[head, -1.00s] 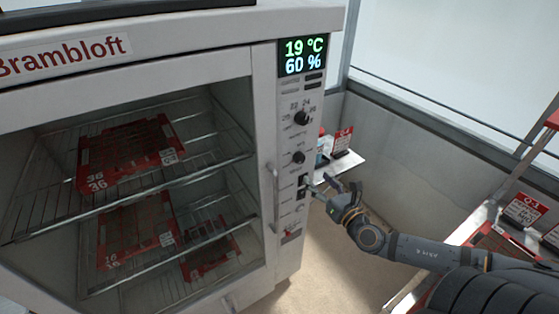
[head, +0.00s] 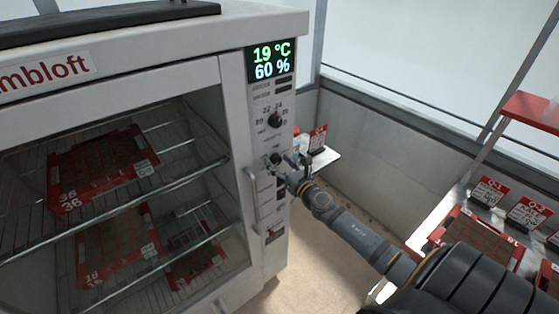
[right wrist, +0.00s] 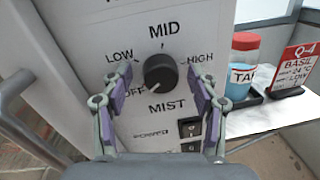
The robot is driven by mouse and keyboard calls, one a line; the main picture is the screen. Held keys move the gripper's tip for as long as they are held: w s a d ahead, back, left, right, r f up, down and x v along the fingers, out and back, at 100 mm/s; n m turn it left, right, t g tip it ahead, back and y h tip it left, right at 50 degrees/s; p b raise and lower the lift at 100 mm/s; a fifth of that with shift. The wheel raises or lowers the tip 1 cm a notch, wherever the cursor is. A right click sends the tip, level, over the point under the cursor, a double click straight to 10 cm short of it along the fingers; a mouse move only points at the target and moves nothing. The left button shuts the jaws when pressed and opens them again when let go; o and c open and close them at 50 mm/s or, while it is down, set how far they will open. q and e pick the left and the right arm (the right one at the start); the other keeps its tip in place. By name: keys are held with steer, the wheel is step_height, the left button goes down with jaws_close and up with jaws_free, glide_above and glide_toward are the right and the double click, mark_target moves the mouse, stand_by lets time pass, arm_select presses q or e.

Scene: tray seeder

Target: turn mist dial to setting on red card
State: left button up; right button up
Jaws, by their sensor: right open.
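The mist dial (right wrist: 160,72) is a black round knob on the white panel, marked OFF, LOW, MID and HIGH. I cannot tell for certain where its pointer stands. It also shows in the head view (head: 275,159), partly behind the gripper. My right gripper (right wrist: 161,88) is open, with one purple-padded finger on each side of the dial and gaps between. In the head view my right gripper (head: 287,169) is at the panel. The red card (right wrist: 294,70) reads Q-4, BASIL, 24 °C, LOW. My left gripper is not in view.
Above is the temperature dial (head: 275,120), under a display (head: 271,63) reading 19 °C and 60 %. Black switches (right wrist: 190,128) sit below the mist dial. A door handle (head: 252,200) stands left of the panel. A red-and-blue bottle (right wrist: 241,66) stands beside the card on a shelf.

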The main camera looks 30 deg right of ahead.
steer(key=c, duration=1.2)
steer(key=shift+m, duration=0.3)
steer(key=m+p, duration=0.1)
steer(key=m, duration=0.1)
steer(key=shift+d+m, duration=0.1)
steer(key=shift+m, duration=0.3)
steer(key=m+p, duration=0.1)
steer(key=m, duration=0.2)
steer(key=shift+g, duration=0.3)
steer(key=m+p, duration=0.1)
steer(key=m, duration=0.3)
steer(key=shift+d+y, duration=0.15)
steer(key=shift+y, duration=0.15)
steer(key=shift+m+p, duration=0.55)
steer(key=shift+m, duration=1.05)
